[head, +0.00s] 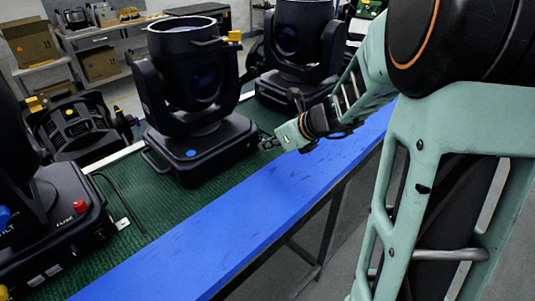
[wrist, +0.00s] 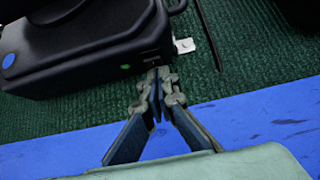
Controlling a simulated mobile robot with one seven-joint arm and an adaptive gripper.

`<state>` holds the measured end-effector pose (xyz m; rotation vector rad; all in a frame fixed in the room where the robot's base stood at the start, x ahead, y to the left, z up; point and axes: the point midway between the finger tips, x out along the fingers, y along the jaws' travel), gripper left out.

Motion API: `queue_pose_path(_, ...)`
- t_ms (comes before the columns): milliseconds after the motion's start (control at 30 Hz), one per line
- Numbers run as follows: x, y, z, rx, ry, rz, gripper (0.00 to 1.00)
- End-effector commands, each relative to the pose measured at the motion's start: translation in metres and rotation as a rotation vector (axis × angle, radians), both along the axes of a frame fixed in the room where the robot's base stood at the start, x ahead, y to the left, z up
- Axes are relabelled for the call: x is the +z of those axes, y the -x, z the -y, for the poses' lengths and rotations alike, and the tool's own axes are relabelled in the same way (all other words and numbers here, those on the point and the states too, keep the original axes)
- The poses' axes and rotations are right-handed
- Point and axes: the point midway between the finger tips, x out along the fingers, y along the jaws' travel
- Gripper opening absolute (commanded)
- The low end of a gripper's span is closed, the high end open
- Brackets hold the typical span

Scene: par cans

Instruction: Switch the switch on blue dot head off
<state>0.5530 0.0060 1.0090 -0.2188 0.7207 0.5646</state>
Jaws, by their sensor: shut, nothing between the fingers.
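The blue dot head (head: 196,100) is a black moving-head light standing upright on the green mat, with a blue dot on the front of its base. In the wrist view its base (wrist: 85,50) fills the upper left, with the blue dot at the left and a small green dot near the right end. My gripper (head: 270,143) is at the right end of that base in the head view. In the wrist view my gripper (wrist: 157,75) is shut and empty, its tips at the base's lower right corner. A small dark switch-like detail (wrist: 152,59) shows just above the tips. I cannot tell its position or whether the tips touch it.
Another black light (head: 300,50) stands behind to the right, and one with a red knob (head: 40,225) at the left. A bright blue strip (head: 230,235) runs along the bench's front edge. A metal tab (wrist: 184,46) lies right of the base.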

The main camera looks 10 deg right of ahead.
Motion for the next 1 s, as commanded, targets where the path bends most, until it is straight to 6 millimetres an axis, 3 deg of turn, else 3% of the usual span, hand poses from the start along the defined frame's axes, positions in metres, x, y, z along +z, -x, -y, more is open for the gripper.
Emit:
queue_pose_path(633, 0.002, -0.003, -0.005, 0.008, -0.018, 0.028, 0.0)
queue_pose_path(1000, 0.021, -0.004, -0.007, 0.011, -0.02, 0.033, 0.0)
